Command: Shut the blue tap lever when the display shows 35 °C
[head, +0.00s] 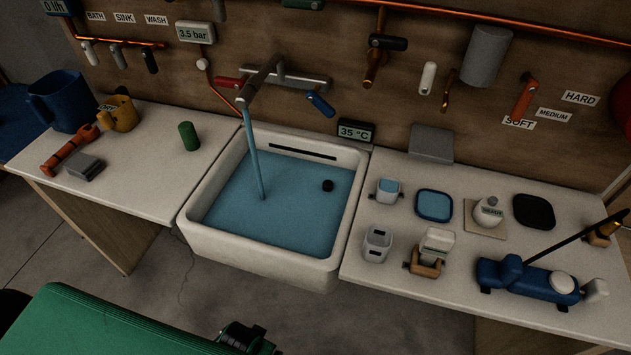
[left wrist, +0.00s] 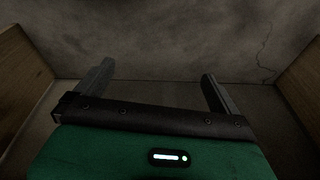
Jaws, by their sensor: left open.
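The blue tap lever (head: 320,104) sits on the right of the chrome tap (head: 285,80) and slants down to the right. A stream of water (head: 254,150) runs from the spout into the white sink (head: 265,255), where blue water stands. The small display (head: 356,131) behind the sink's right corner reads 35 °C. A red lever (head: 228,82) is on the tap's left. My left gripper (left wrist: 158,72) is open and empty in the left wrist view, low between wooden panels, with floor and wall ahead and no lever in that view. My right gripper is not in view.
The right counter (head: 385,255) holds cups, dishes and a blue tool (head: 530,283). The left counter (head: 150,170) holds a blue jug (head: 62,103), a yellow mug (head: 120,113) and a green cylinder (head: 189,136). Copper pipes and valves line the back wall. A black plug (head: 328,185) shows in the sink.

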